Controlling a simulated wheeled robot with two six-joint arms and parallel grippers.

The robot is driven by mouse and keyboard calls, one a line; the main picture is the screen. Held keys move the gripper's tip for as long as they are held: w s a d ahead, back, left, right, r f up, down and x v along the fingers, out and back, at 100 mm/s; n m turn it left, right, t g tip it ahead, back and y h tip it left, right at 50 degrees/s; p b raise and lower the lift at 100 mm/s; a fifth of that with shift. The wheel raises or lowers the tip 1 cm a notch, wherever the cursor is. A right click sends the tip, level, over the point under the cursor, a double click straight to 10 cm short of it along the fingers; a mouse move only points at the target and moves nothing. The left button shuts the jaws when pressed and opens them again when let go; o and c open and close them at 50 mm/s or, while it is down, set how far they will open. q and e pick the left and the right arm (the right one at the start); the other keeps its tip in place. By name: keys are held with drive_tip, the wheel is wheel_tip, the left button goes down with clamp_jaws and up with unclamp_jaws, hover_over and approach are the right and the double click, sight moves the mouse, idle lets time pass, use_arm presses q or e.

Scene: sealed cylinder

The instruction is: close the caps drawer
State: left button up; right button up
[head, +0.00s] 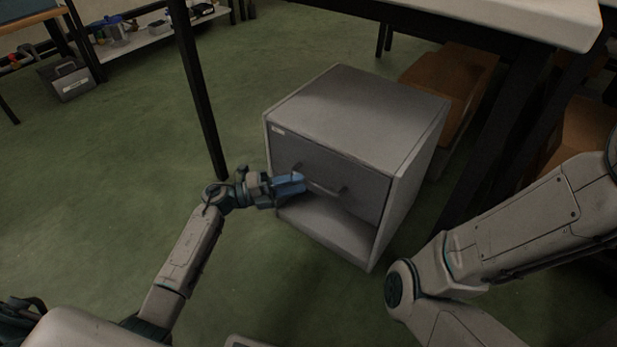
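The caps drawer (340,177) is the upper part of a small grey cabinet (355,115). Its front looks flush or nearly flush with the cabinet. A bar handle (325,189) runs across the drawer front. Below it is an open compartment (335,228). My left gripper (298,183) is at the left part of the drawer front, beside the left end of the handle. Its blue fingers look close together; whether they touch the drawer or hold anything is unclear. My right arm enters at the right, and its gripper is out of view.
A table (500,18) with dark legs stands behind and to the right. Brown boxes (450,80) sit under it, right of the cabinet. A thin dark leg (200,100) stands left of the cabinet. A low shelf (150,40) is far back.

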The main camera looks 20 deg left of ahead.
use_arm(q)
drive_tip(key=p+v, duration=0.1)
drive_tip(key=v, duration=0.5)
idle(0.3)
